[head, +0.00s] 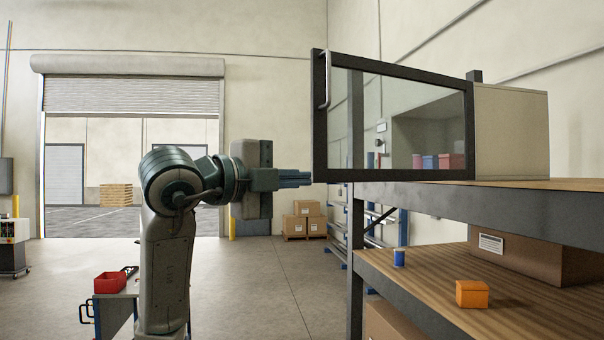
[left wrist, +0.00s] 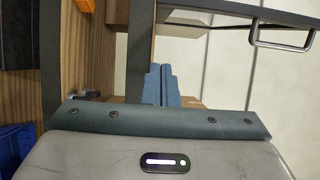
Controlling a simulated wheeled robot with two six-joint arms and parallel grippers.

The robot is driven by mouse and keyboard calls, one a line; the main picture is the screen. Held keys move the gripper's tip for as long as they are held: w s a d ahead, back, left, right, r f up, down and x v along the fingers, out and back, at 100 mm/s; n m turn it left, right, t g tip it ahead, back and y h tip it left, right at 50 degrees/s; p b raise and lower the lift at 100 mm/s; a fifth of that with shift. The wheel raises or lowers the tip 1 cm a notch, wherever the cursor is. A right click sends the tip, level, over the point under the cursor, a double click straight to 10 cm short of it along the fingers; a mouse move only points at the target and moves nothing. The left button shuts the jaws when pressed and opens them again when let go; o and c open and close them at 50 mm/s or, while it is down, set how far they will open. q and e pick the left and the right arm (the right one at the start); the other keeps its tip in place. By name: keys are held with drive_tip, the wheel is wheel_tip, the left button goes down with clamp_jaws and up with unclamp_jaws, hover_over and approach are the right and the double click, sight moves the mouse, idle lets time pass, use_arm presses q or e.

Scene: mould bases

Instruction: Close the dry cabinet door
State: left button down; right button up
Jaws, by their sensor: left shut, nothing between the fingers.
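The dry cabinet (head: 511,130) is a beige box on the upper shelf at the right. Its door (head: 393,175), a dark frame around clear glass, stands open and reaches out to the left. A pale bar handle (head: 323,80) is on the door's left, free edge. My left gripper (head: 306,179) is shut and empty, pointing right, beside the door's lower left corner. I cannot tell whether it touches the door. In the left wrist view the shut fingers (left wrist: 160,86) point up the picture, with the door frame (left wrist: 235,10) and handle (left wrist: 283,38) at upper right.
The shelf unit (head: 480,208) has a grey post and edge below the door. Its lower board carries a blue can (head: 399,258), an orange box (head: 472,293) and a cardboard box (head: 535,258). Coloured boxes (head: 438,161) show through the glass. Open floor lies at the left.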

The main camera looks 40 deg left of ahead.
sight(323, 178)
use_arm(q)
drive_tip(key=w+p, duration=0.2)
drive_tip(key=w, duration=0.1)
drive_tip(key=w+p, duration=0.2)
drive_tip(key=w, duration=0.1)
drive_tip(key=w+a+p, duration=0.1)
drive_tip(key=w+p, duration=0.1)
drive_tip(key=w, duration=0.1)
drive_tip(key=shift+w, duration=0.3)
drive_tip(key=shift+w+a, duration=0.1)
drive_tip(key=shift+a, duration=0.25)
drive_tip(key=shift+w+d, duration=0.1)
drive_tip(key=shift+d, duration=0.1)
